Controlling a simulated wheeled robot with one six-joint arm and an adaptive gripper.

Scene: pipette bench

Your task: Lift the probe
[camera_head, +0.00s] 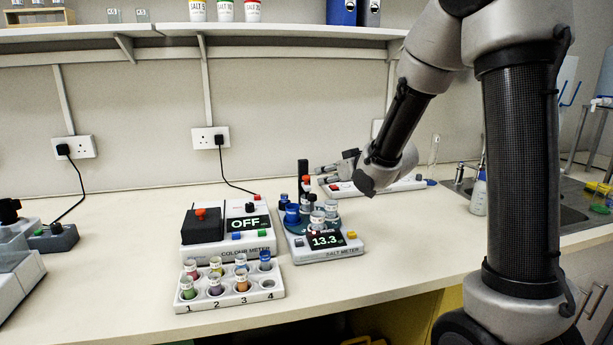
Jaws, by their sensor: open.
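The salt meter (328,255) stands on the bench with its display reading 13.3. Several small vials and blue parts stand on its turntable. A slim dark upright piece with a red top (306,181), which looks like the probe, stands at the back of the meter beside a taller black post (303,168). I cannot tell whether its lower end is in a vial. My gripper (318,175) reaches in from the right, pointing left, with its fingers apart and close to the red top. Contact cannot be made out at this size.
The colour meter (246,252) stands directly left, its display reading OFF. A white rack (230,301) of colored vials is in front. The bench front right is clear.

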